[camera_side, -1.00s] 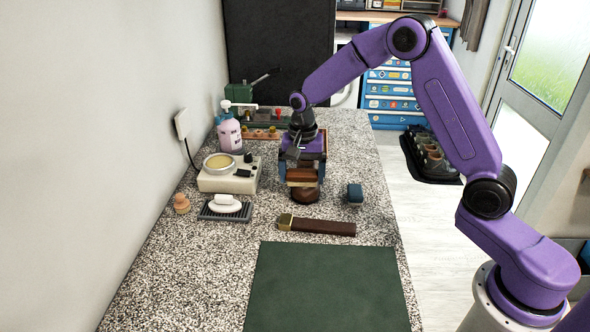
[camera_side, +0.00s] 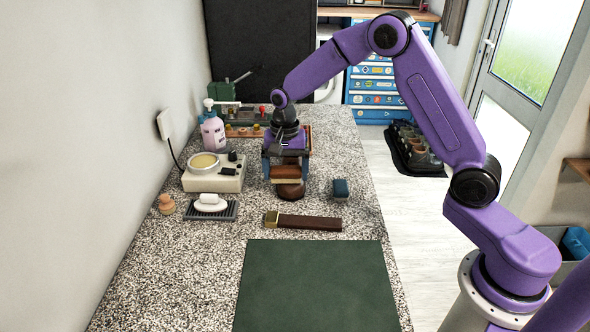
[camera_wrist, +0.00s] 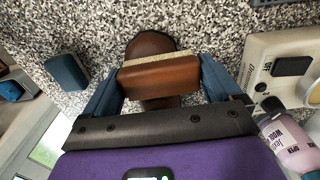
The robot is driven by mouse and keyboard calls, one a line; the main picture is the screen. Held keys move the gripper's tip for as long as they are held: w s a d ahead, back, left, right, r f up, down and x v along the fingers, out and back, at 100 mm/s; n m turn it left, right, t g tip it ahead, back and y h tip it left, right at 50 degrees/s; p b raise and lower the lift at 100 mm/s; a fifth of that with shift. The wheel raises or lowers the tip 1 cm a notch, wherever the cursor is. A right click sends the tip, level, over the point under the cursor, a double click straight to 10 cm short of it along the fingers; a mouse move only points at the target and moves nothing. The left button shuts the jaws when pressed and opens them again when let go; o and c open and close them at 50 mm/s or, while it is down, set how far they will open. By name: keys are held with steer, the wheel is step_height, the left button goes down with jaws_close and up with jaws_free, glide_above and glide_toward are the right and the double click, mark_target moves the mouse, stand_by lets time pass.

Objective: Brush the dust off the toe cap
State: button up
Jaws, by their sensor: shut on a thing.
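My gripper (camera_side: 286,160) is shut on a brush with a reddish-brown wooden back (camera_side: 285,172), and its two blue fingers press on the brush's ends. In the wrist view the brush (camera_wrist: 158,76) lies between the fingers, with a pale strip of bristles along its far edge. A dark brown rounded toe cap (camera_side: 290,191) shows just below and in front of the brush in the side view. In the wrist view the toe cap (camera_wrist: 149,44) shows beyond the bristles. The brush overlaps it, and I cannot tell whether the bristles touch it. Dust is too small to make out.
A dark blue block (camera_side: 340,188) stands right of the toe cap. A brown strap (camera_side: 308,222) lies in front, before a green mat (camera_side: 315,285). At left are a cream device (camera_side: 213,178), a soap dish (camera_side: 229,213) and a pump bottle (camera_side: 212,134).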

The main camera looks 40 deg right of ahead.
steer(key=shift+w+a, duration=0.7)
steer(key=shift+s+d, duration=0.1)
steer(key=shift+d, duration=0.2)
steer(key=shift+s+d, duration=2.05)
steer(key=shift+s, duration=0.1)
steer(key=shift+w+a, duration=1.35)
steer(key=shift+w+a+r, duration=0.1)
steer(key=shift+w+a, duration=0.7)
steer(key=shift+w+a+r, duration=0.1)
steer(key=shift+w+r, duration=0.05)
steer(key=shift+w, duration=0.05)
steer(key=shift+s+r, duration=0.1)
steer(key=shift+r, duration=3.6)
